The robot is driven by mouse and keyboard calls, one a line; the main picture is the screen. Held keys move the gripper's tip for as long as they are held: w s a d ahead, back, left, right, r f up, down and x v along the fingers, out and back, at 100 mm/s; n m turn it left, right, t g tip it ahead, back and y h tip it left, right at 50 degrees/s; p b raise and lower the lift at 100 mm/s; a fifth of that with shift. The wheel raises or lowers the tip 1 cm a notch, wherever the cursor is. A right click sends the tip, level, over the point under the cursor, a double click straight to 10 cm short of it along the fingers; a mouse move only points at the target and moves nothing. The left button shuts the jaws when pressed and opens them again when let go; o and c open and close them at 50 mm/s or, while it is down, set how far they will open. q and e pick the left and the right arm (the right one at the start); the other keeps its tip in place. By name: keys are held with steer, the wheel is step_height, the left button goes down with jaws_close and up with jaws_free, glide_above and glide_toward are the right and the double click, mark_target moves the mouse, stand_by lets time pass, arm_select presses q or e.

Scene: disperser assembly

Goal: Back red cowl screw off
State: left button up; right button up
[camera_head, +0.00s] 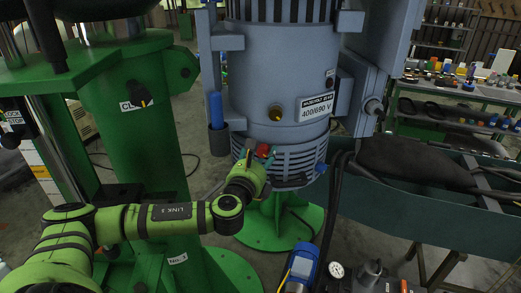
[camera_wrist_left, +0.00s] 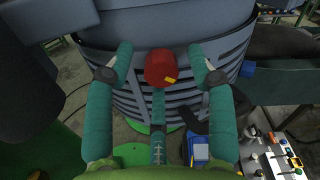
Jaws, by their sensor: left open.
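The red cowl screw (camera_wrist_left: 160,66) sits at the upper edge of the slatted grey cowl (camera_wrist_left: 100,62), in the middle of the left wrist view. In the head view the red screw (camera_head: 263,150) shows small, just above the louvred bottom of the motor. My left gripper (camera_wrist_left: 160,68) is open, with teal fingers on both sides of the screw and a gap on each side. It also shows in the head view (camera_head: 262,158), close against the motor's lower front. I cannot tell whether any finger touches the cowl. My right gripper is not in view.
The grey motor (camera_head: 262,80) stands on a green round base (camera_head: 285,222). A blue-handled tool (camera_head: 216,110) sits in a holder on its left. A blue cowl screw (camera_head: 320,168) is on the right side. A dark green bench (camera_head: 440,205) stands at right.

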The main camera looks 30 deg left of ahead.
arm_select(q)
steer(key=shift+w, duration=0.1)
jaws_close()
